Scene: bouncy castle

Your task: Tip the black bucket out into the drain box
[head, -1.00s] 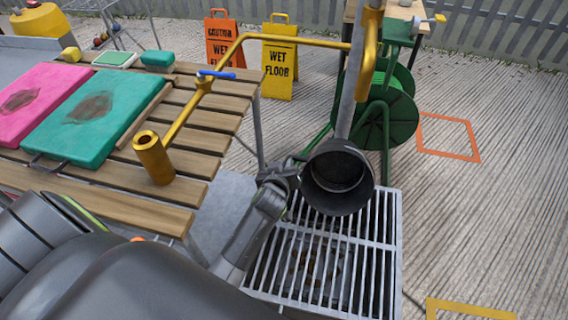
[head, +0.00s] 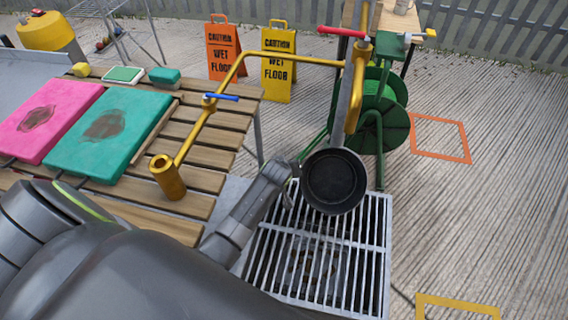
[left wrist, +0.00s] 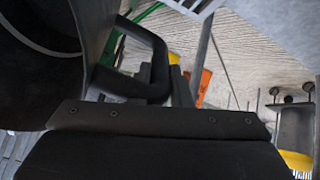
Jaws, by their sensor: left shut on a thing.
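The black bucket (head: 335,182) hangs in the air over the far part of the drain box's metal grate (head: 386,262). Its round mouth faces the head camera, and its inside is dark; I cannot make out any contents. My left gripper (head: 294,174) is shut on the bucket's side handle, at the bucket's left. In the left wrist view the bucket (left wrist: 95,30) fills the upper left, with its looped handle (left wrist: 158,62) running to the jaws. Brown bits show in the grate below. My right gripper is not in view.
A slatted wooden bench (head: 205,140) with pink (head: 62,100) and teal (head: 75,150) pads stands left. Yellow piping (head: 290,58) with a blue-handled valve crosses behind. A green hose reel (head: 385,115) stands just behind the grate.

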